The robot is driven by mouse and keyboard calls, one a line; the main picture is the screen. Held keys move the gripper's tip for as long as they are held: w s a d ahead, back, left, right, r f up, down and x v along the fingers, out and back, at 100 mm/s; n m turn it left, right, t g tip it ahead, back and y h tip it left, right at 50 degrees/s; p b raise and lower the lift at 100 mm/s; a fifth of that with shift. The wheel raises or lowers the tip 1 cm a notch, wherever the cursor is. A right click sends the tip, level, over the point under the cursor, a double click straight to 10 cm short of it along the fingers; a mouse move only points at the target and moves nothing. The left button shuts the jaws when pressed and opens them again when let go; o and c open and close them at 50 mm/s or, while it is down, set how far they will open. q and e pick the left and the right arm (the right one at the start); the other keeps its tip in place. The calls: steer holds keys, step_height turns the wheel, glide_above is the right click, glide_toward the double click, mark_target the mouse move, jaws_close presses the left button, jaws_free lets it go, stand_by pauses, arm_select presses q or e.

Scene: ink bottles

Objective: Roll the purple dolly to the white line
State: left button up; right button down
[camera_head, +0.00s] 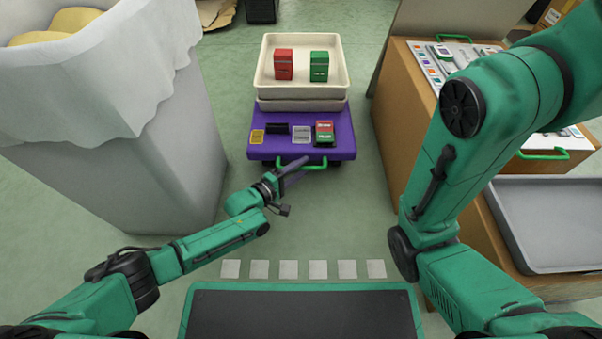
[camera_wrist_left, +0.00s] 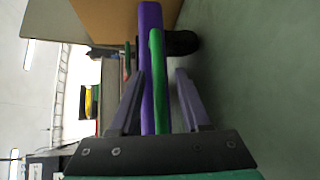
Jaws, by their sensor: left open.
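The purple dolly (camera_head: 345,146) stands on the green floor in the upper middle of the head view. A green handle (camera_head: 318,166) is on its near edge. My left gripper (camera_head: 292,170) is open at this handle. In the left wrist view the green handle (camera_wrist_left: 156,80) lies between the two spread fingers of the left gripper (camera_wrist_left: 160,74), with the purple dolly edge (camera_wrist_left: 148,30) beyond. Contact cannot be told. The white line (camera_head: 289,269) is a row of several white squares on the floor, nearer to me than the dolly. My right gripper is not in view.
The dolly carries cream trays (camera_head: 300,105) with a red box (camera_head: 283,65) and a green box (camera_head: 319,66). A grey bin (camera_head: 165,150) stands left, a brown cabinet (camera_head: 400,110) right. Floor between dolly and line is clear except for my left arm.

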arm_select(q)
steer(key=shift+w+d, duration=0.1)
steer(key=shift+d, duration=0.05)
jaws_close()
stand_by(1.4)
